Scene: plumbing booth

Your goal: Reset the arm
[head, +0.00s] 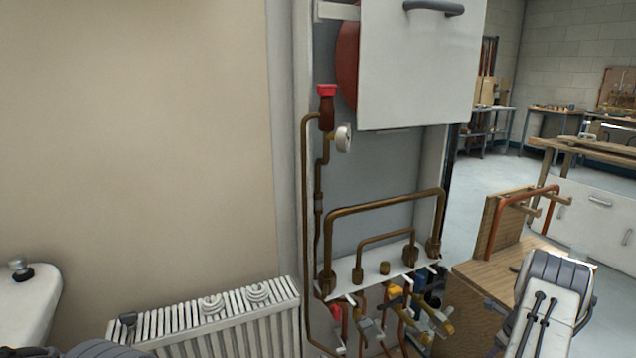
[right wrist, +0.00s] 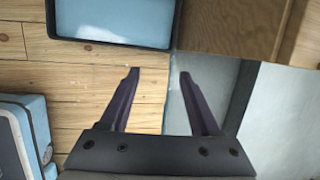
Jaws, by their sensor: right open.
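My right gripper (right wrist: 160,98) shows in the right wrist view with its two dark fingers apart and nothing between them. It hangs over the border between a wooden plank surface (right wrist: 95,85) and a pale grey floor (right wrist: 255,110). In the head view a white and dark grey part of my right arm shows at the lower right, in front of a wooden bench; its fingers are not seen there. A dark part at the bottom left edge of the head view may be my left arm. My left gripper is not in view.
A boiler cabinet (head: 415,70) with copper pipes (head: 390,205) and several valves stands at the centre. A white radiator (head: 220,318) is on its left. A wooden bench (head: 475,285) stands right.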

